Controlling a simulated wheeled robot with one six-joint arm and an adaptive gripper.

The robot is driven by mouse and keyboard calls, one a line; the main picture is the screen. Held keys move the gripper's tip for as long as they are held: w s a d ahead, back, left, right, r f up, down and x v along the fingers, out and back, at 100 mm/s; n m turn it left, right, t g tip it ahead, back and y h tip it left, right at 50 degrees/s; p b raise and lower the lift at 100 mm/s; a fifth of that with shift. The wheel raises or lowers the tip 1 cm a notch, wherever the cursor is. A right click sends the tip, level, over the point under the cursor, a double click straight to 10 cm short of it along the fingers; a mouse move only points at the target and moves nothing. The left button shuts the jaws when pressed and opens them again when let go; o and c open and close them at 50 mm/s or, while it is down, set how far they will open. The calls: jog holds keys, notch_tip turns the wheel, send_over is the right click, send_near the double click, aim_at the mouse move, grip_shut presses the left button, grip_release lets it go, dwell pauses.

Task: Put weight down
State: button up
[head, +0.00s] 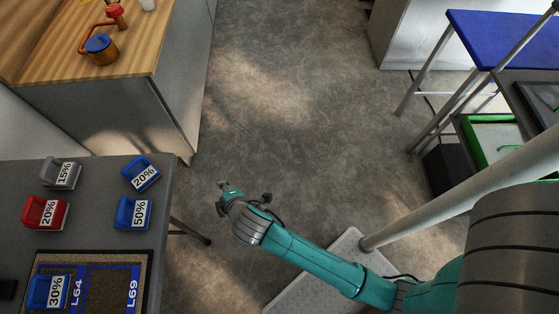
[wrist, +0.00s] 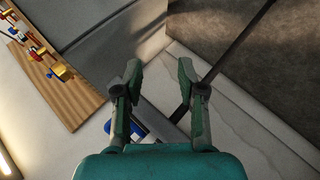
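Several labelled weights with handles stand on the dark grey table (head: 100,185) at the left of the head view. They are a grey 15% weight (head: 60,172), a red 20% weight (head: 45,212), a blue 20% weight (head: 141,172), a blue 50% weight (head: 133,212) and a blue 30% weight (head: 47,290). The 30% weight is on a brown mat (head: 130,262) marked L64 and L69, on the L64 side. My gripper (head: 236,198) is over the floor, right of the table. In the wrist view its fingers (wrist: 160,75) are apart with nothing between them. A blue-and-white thing (wrist: 133,129) shows partly behind the left finger.
A wooden counter (head: 140,45) holds an orange pot with a blue lid (head: 101,48). A blue-topped table (head: 500,32) and a green-edged tray (head: 490,140) stand at the right. The middle floor (head: 290,120) is clear.

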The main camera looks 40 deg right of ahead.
jog(key=s+d+r+m+t+y, duration=0.15)
jog(key=s+d+r+m, duration=0.25)
jog(key=s, duration=0.8)
jog(key=s+d+r+m+t, duration=0.25)
jog(key=s+d+m, duration=0.2)
jog(key=s, duration=0.65)
jog(key=s+d+r+m+t+h, duration=0.1)
jog(key=s+d+r+m, duration=0.1)
jog(key=s+r+m, duration=0.2)
jog(key=s+r, duration=0.3)
jog(key=r, duration=0.3)
jog(key=shift+s+r+m, duration=0.2)
jog(key=shift+s+m, duration=0.15)
jog(key=shift+s, duration=0.05)
